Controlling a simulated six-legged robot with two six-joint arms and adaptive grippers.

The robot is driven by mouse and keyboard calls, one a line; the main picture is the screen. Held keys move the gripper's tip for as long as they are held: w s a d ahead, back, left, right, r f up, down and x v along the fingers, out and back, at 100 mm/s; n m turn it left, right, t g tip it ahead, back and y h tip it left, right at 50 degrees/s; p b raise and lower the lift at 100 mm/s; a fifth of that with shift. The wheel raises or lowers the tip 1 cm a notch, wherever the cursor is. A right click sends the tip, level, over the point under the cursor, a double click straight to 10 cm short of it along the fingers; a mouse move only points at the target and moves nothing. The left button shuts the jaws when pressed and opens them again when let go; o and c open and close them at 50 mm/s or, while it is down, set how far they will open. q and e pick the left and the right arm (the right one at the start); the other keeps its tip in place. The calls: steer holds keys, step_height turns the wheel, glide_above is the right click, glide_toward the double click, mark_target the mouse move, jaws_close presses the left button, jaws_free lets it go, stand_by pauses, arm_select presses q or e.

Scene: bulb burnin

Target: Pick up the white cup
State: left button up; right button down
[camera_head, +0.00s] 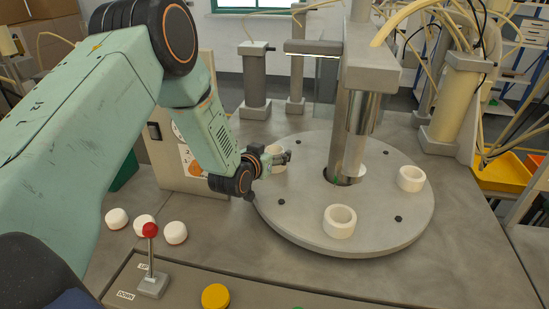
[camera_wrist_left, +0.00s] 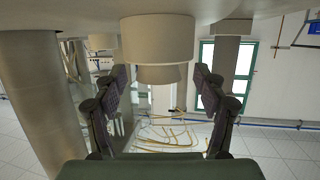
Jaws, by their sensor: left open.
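A white cup (camera_head: 278,165) stands on the round grey turntable (camera_head: 300,222), at its left side near the central column. My left gripper (camera_head: 276,157) reaches it from the left and partly hides it. In the left wrist view, which looks upside down, the white cup (camera_wrist_left: 157,38) is centred ahead between the spread fingers of the left gripper (camera_wrist_left: 160,76). The left gripper is open, and clear gaps show between its fingers and the cup. Two similar white cups stand on the turntable, one at the front (camera_head: 340,222) and one at the right (camera_head: 411,179). My right gripper is not in view.
A metal column (camera_head: 352,130) rises from the turntable's middle, close to the left gripper. A box with a dial (camera_head: 180,150) stands behind my left arm. The front right table is clear.

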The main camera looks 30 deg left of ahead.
arm_select(q)
steer(key=shift+d+r, duration=0.15)
steer(key=shift+c, duration=0.5)
steer(key=shift+w, duration=0.15)
steer(key=c, duration=0.8)
